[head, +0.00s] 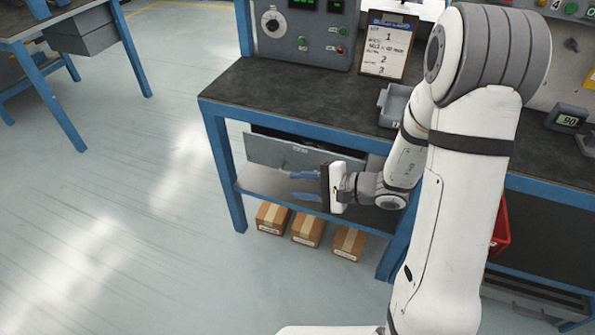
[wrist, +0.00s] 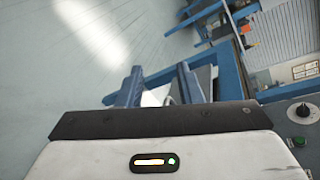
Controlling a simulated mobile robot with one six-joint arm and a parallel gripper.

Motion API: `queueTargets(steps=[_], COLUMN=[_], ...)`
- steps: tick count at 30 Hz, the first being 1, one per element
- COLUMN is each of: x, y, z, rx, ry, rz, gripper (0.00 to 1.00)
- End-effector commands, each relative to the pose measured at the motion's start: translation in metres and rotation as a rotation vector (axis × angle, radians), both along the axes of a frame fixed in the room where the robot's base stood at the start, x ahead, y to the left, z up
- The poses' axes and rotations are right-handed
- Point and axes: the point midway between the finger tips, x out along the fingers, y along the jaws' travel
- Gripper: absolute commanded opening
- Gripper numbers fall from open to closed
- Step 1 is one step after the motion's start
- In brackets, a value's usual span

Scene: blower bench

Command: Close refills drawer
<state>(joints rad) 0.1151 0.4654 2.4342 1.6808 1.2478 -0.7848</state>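The grey drawer front (head: 290,153) hangs under the left part of the dark-topped bench (head: 290,95). A dark gap shows above its top edge, and it looks pulled out somewhat; how far I cannot tell. I see no readable refills label on it. My gripper (head: 298,185) is at the drawer's lower right in the head view, its blue fingers pointing left. The fingers are apart with nothing held between them. They also show apart in the wrist view (wrist: 156,82). Whether they touch the drawer I cannot tell. My gripper hides part of the drawer's lower right.
Several cardboard boxes, one here (head: 306,229), stand below the bench. A blue bench leg (head: 225,175) is at the left. Open floor (head: 110,230) lies left of the bench.

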Motion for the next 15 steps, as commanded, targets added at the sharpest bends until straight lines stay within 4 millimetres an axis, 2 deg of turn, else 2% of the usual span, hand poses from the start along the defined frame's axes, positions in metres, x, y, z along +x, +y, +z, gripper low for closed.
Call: queueTargets(steps=[1, 6, 11, 15], x=[0.015, 0.050, 0.063, 0.073], y=[-0.007, -0.029, -0.039, -0.028], z=[-0.020, -0.055, -0.068, -0.073], rx=[0.030, 0.069, 0.074, 0.072], ry=[0.008, -0.009, -0.018, -0.021], rz=[-0.082, -0.291, -0.373, -0.379], gripper=[0.33, 0.33, 0.33, 0.33])
